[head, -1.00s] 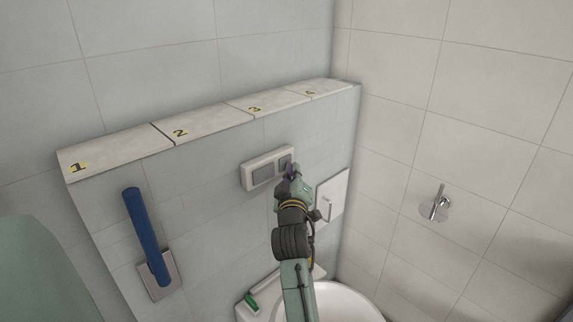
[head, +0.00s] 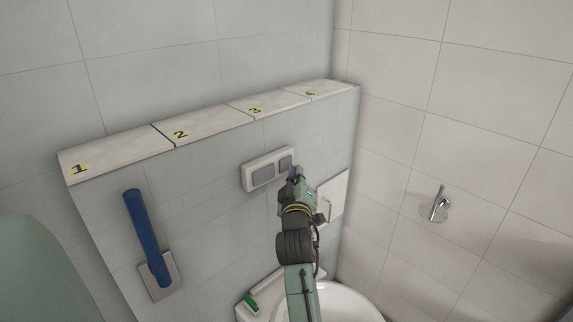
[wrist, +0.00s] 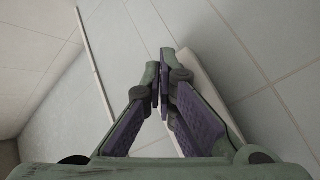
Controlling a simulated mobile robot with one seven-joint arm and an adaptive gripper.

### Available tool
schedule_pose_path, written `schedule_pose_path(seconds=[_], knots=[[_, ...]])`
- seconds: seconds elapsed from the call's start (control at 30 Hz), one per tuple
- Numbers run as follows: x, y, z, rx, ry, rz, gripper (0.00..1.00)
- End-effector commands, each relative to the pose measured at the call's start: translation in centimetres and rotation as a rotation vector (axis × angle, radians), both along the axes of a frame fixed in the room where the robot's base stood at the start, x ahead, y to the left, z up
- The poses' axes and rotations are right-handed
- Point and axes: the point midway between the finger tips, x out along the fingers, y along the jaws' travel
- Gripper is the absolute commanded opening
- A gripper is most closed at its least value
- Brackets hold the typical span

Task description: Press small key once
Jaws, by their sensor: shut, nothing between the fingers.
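The white flush plate (head: 247,181) is on the tiled ledge wall. It carries a large grey key (head: 263,175) on the left and the small grey key (head: 285,163) on the right. My gripper (head: 295,171) is shut and empty, with its tips just right of and below the small key in the head view. I cannot tell whether they touch the plate. In the wrist view my closed fingertips (wrist: 165,65) point at the wall, and part of the pale plate (wrist: 196,68) shows behind the right finger. The keys are hidden there.
A blue handle (head: 146,235) on a metal plate is left of the flush plate. A white panel with a handle (head: 337,195) is to the right, beside my arm. The toilet (head: 345,300) is below, and a metal fixture (head: 439,205) is on the right wall.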

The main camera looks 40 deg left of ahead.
Motion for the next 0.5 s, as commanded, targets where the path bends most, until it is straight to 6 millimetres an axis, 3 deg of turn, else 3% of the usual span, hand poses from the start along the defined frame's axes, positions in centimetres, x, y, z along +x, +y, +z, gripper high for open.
schedule_pose_path(seconds=[0.33, 0.5], knots=[[0.0, -0.3, 0.0, 0.0, 0.0, -0.001, 0.0], [0.0, -1.8, 0.0, 0.001, 0.001, -0.002, 0.0]])
